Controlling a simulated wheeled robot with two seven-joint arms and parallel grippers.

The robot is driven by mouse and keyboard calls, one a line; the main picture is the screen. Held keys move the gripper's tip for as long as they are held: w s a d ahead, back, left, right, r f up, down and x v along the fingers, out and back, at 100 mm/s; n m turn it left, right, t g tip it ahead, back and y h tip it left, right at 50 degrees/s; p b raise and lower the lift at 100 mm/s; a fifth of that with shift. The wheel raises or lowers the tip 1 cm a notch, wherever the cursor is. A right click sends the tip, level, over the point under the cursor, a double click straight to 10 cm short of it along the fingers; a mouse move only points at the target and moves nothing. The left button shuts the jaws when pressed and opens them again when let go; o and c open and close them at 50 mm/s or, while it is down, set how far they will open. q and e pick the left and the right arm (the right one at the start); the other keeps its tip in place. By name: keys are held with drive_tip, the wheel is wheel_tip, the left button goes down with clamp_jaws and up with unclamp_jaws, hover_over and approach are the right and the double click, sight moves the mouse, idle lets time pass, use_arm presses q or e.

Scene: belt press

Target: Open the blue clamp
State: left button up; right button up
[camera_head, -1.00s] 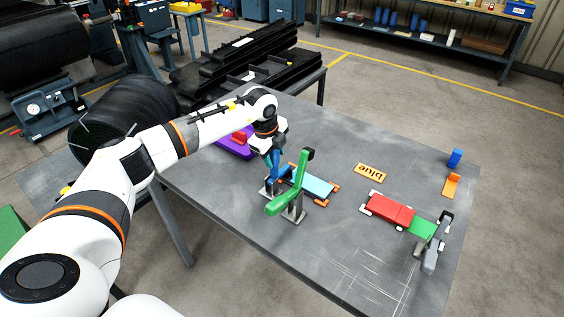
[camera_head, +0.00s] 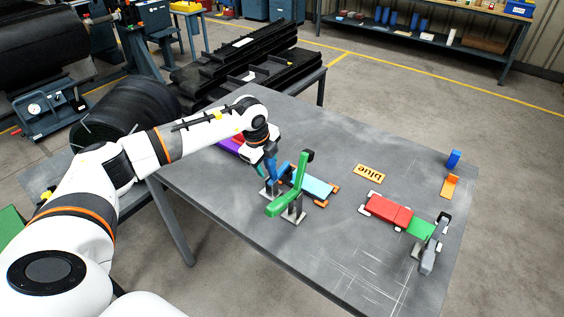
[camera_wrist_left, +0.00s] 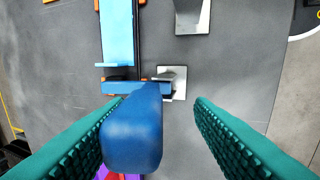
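The blue clamp (camera_head: 270,174) stands on a metal foot near the table's left front side, with its rounded handle sticking up. In the left wrist view the blue handle (camera_wrist_left: 133,132) points toward the camera, and a blue bar (camera_wrist_left: 120,88) reaches left across the end of a light-blue strip (camera_wrist_left: 117,35). My left gripper (camera_head: 268,160) is at the blue clamp. Its teal fingers (camera_wrist_left: 150,135) are open with the handle between them, closer to the left finger. A clear gap shows on the right. The right gripper is not in view.
A green clamp (camera_head: 299,185) stands close to the right of the blue one. Red (camera_head: 388,210) and green (camera_head: 421,228) pieces lie beside a grey clamp (camera_head: 430,256). The front of the table is clear.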

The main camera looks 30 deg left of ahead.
use_arm(q)
drive_tip(key=s+f+b, duration=0.1)
drive_tip(key=s+f, duration=0.3)
drive_tip(key=s, duration=0.2)
drive_tip(key=shift+a+b, duration=0.15)
drive_tip(key=shift+b, duration=0.2)
idle(0.7)
drive_tip(key=shift+s, duration=0.1)
